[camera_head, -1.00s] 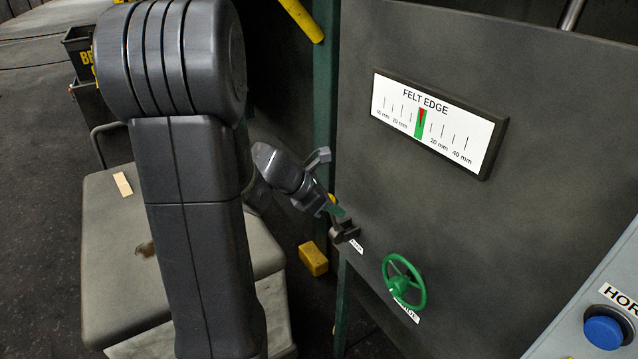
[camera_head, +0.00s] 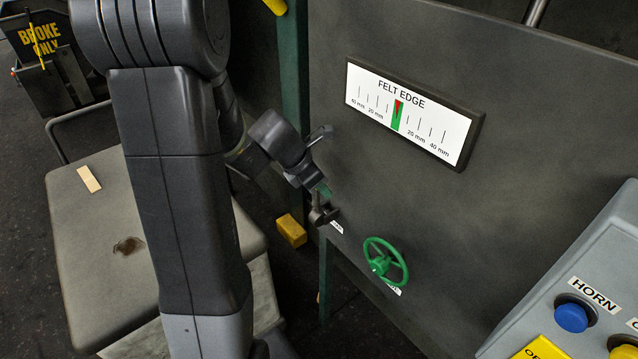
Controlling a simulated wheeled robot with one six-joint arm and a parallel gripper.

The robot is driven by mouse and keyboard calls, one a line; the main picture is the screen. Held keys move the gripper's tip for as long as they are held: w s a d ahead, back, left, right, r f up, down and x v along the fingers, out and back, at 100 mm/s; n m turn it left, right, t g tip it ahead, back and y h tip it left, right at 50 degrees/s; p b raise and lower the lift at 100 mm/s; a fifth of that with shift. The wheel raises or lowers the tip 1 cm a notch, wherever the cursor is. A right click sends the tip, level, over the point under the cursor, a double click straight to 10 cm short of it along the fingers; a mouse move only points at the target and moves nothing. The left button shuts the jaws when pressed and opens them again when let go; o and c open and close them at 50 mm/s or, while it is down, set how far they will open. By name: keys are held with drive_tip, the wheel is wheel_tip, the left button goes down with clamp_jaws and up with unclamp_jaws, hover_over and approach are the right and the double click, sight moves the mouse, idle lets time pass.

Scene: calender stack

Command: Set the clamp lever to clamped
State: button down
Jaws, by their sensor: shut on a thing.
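The clamp lever (camera_head: 323,213) is a small dark fitting low on the left part of the grey panel, with a white label partly hidden just below it. My gripper (camera_head: 319,194) is at the lever, reaching in from the upper left, and is shut on it. A small green piece shows at the gripper's end; I cannot tell whether it belongs to the lever or the gripper. The fingers and the lever's exact angle are largely hidden at this size.
A green handwheel (camera_head: 385,260) is right of and below the lever. A felt edge gauge (camera_head: 410,112) is above on the panel. A grey console with a blue horn button (camera_head: 571,317) is at lower right. A yellow block (camera_head: 291,230) lies on the floor.

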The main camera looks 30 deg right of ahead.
drive_tip(key=c, duration=1.1)
unclamp_jaws()
drive_tip(key=shift+d, duration=0.15)
drive_tip(key=s+v, duration=0.1)
drive_tip(key=v, duration=1.2)
drive_tip(key=shift+w+a+r+b, duration=0.2)
drive_tip(key=shift+w+r+b, duration=0.2)
drive_tip(key=shift+w, duration=0.1)
drive_tip(key=x, duration=1.4)
drive_tip(key=shift+a+p, duration=0.1)
drive_tip(key=shift+p, duration=0.3)
drive_tip(key=shift+w+r, duration=0.1)
